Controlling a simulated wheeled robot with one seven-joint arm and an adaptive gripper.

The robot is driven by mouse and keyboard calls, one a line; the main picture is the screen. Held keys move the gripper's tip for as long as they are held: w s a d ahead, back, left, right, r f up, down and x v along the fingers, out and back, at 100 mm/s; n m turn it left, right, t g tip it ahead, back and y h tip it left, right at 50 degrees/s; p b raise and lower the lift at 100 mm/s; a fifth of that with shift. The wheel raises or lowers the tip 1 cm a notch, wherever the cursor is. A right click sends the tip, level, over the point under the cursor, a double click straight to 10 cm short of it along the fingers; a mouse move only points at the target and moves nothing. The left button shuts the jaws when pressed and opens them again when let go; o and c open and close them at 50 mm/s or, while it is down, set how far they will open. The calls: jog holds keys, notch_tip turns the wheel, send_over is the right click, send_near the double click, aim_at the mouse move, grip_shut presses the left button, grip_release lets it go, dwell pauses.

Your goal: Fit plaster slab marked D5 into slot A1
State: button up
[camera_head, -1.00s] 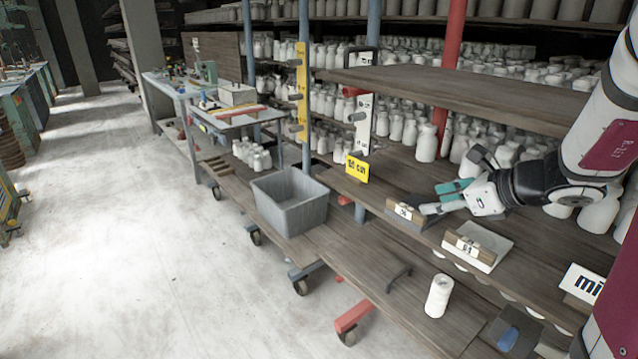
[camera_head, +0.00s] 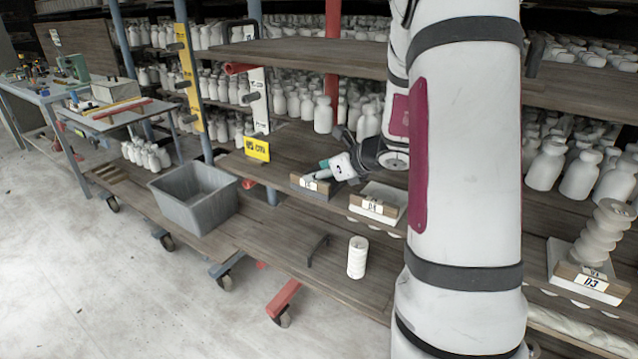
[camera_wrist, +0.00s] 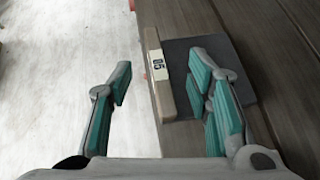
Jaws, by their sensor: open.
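The slab marked D5 is a dark grey plate with a wooden front strip and a white label. It lies on the wooden shelf near its front edge, and shows in the wrist view (camera_wrist: 183,98) and head view (camera_head: 316,186). My gripper (camera_wrist: 163,68) is open, its fingers straddling the slab's front strip in the wrist view. The left finger is out past the shelf edge; the right finger is over the dark plate. I cannot tell whether either touches it. In the head view my gripper (camera_head: 335,167) is at the slab. I cannot make out slot A1.
A pale slab with a strip reading like D4 (camera_head: 378,205) lies just right. A slab marked D3 (camera_head: 590,277) with a stacked white form is far right. A white cylinder (camera_head: 357,258) and dark handle (camera_head: 318,249) are on the lower board, right of a grey bin (camera_head: 194,197).

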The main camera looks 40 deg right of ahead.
jog(key=x, duration=0.4)
jog(key=shift+w+a+f, duration=0.1)
jog(key=shift+w+f, duration=0.05)
jog(key=shift+w, duration=0.05)
grip_shut()
